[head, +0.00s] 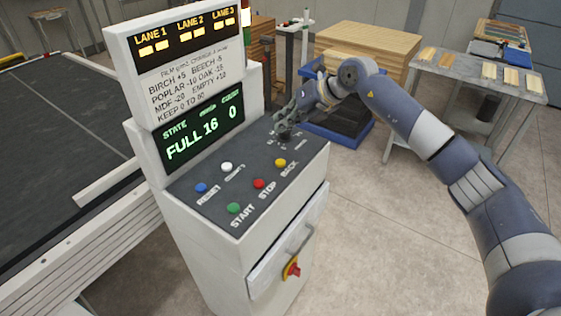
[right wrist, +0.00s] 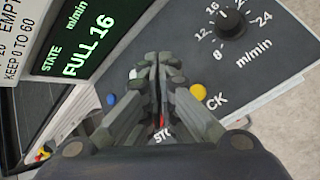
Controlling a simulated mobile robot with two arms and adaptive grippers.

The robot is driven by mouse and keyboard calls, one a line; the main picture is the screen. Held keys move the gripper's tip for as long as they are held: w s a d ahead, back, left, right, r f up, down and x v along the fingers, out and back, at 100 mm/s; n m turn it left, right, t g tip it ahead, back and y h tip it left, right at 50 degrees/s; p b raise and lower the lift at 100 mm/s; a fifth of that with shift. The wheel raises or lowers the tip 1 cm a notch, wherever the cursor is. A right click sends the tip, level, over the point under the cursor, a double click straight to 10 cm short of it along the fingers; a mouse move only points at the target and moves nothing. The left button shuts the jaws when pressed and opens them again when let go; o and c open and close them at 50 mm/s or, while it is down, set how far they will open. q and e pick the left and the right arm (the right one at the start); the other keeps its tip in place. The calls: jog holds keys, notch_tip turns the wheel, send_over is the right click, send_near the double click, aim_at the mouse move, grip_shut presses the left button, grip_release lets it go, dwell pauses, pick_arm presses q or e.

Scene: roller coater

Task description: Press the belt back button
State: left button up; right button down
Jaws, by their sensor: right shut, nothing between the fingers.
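The yellow button (head: 280,163) labelled BACK sits on the sloped dark panel (head: 215,207) of the white console. It also shows in the right wrist view (right wrist: 198,91), just right of my fingers, with part of its label covered. My right gripper (head: 284,134) is shut and empty, above the far part of the panel, apart from the yellow button in the head view. In the right wrist view the shut fingers (right wrist: 151,62) point across the panel and partly hide the red STOP button (right wrist: 162,121). My left gripper is not in view.
Green START (head: 234,208), blue RESET (head: 201,188) and white (head: 227,167) buttons share the panel. A black speed knob (right wrist: 231,24) is at its far end. The display (head: 203,125) reads FULL 16. A red-yellow switch (head: 292,268) is on the front. A dark belt (head: 60,140) lies left.

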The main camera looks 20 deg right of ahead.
aim_at(283, 160)
jog(key=shift+f, duration=0.15)
jog(key=shift+a+f+b, duration=0.1)
jog(key=shift+f+b, duration=2.7)
jog(key=shift+f, duration=1.45)
jog(key=shift+f, duration=0.4)
